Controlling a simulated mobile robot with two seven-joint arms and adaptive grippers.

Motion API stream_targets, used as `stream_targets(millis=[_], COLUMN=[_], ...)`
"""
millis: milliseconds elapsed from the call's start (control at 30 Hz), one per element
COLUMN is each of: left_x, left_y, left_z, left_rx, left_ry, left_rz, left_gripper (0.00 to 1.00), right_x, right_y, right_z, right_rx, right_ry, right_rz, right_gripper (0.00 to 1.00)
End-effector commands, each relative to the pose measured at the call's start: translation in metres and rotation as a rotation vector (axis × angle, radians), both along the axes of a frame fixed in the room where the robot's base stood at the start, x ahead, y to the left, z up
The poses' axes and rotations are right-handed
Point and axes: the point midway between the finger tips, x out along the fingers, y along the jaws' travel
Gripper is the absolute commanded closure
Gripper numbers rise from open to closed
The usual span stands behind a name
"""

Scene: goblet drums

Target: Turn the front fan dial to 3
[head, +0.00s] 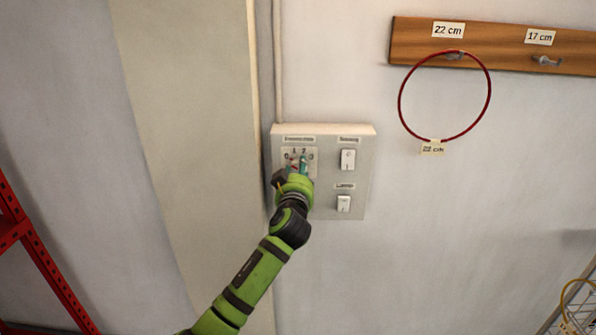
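The dial plate (311,171) sits at the upper left of a grey wall panel (325,212), under a small label too blurred to read. The marks 0, 1, 2 and 3 show in an arc along its top. My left gripper (298,170) reaches up from below and is right at the dial, covering most of it. A small teal part shows just under the 2, but I cannot tell whether it is knob or fingertip. The knob's setting and the finger gap are not clear. My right gripper is not in view.
Two white rocker switches, an upper (347,160) and a lower (343,204), sit right of the dial. A red hoop (489,100) hangs from a wooden hook rail (490,45). A grey pipe (277,60) runs down to the panel. A red shelf frame (45,265) stands at left.

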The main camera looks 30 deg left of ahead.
Motion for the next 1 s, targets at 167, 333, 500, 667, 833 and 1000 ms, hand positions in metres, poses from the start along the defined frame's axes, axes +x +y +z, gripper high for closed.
stream_targets(millis=[167, 333, 500, 667, 833, 1000], left_x=[0.000, 0.000, 0.000, 0.000, 0.001, 0.001], left_y=[0.000, 0.001, 0.001, 0.000, 0.000, 0.000], left_z=[0.003, 0.004, 0.005, 0.007, 0.008, 0.009], left_rx=[0.009, 0.046, 0.128, 0.242, 0.381, 0.519], left_ry=[-0.001, 0.020, 0.070, 0.139, 0.222, 0.305], left_rz=[0.000, 0.001, 0.002, 0.001, 0.001, 0.002], left_gripper=[0.93, 0.93, 0.93, 0.93, 0.93, 0.93], right_x=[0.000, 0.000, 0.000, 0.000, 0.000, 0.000], right_y=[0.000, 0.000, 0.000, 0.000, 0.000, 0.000], right_z=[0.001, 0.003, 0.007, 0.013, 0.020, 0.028], right_rx=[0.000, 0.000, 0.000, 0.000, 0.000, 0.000], right_ry=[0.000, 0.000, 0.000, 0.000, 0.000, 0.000], right_rz=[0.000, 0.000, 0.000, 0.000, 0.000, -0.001], right_gripper=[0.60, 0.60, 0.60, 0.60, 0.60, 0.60])
